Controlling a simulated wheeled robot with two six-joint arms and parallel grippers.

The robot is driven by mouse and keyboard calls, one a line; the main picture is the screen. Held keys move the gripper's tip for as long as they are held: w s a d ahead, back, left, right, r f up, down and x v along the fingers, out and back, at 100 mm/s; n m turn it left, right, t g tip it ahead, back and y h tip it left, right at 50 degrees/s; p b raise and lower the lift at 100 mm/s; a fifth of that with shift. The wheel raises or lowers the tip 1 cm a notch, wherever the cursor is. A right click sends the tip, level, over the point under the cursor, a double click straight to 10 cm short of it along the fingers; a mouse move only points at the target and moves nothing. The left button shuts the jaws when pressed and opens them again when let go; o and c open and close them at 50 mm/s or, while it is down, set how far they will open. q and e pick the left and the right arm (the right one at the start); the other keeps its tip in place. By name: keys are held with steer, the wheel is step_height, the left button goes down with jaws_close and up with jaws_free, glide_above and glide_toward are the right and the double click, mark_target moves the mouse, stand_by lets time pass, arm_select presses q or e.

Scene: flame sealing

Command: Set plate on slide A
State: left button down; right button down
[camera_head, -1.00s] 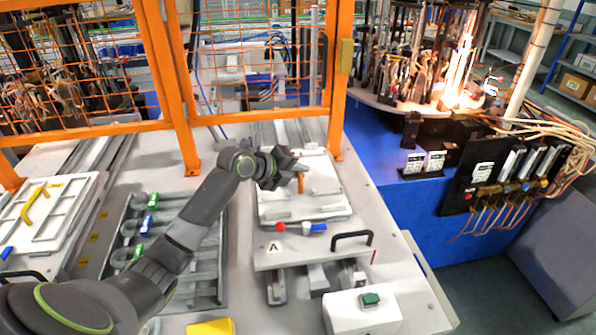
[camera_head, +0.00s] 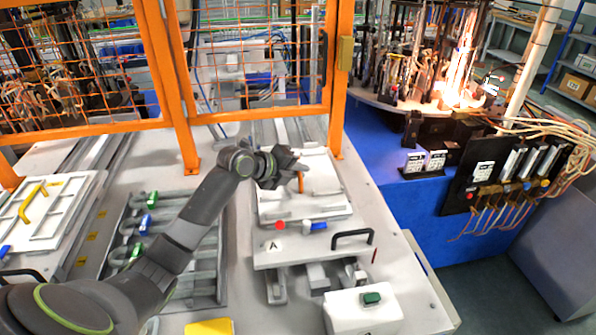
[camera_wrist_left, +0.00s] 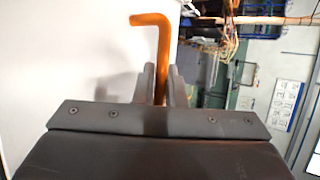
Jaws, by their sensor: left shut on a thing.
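My left gripper (camera_head: 294,168) is over the white plate (camera_head: 322,184) in the head view. It is shut on the plate's orange handle (camera_head: 300,183). In the left wrist view the orange handle (camera_wrist_left: 153,24) rises between the two fingers (camera_wrist_left: 160,86), with the white plate (camera_wrist_left: 60,60) behind it. The plate lies over slide A (camera_head: 310,253), the light grey slide with an "A" label, a black handle and a red knob with a blue part. Whether the plate rests fully on the slide I cannot tell. My right gripper is not in view.
Another white plate with a yellow handle (camera_head: 38,207) lies at the left. A rack with green and blue clamps (camera_head: 168,240) is beside my arm. An orange fence (camera_head: 182,135) stands behind. A white box with a green button (camera_head: 362,310) stands in front. A burner machine (camera_head: 440,80) is at right.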

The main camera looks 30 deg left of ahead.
arm_select(q)
steer(key=shift+r, duration=0.1)
steer(key=c, duration=1.4)
jaws_free()
steer(key=shift+s, duration=0.1)
steer(key=b+v, duration=0.4)
steer(key=v, duration=1.3)
steer(key=shift+s, duration=0.15)
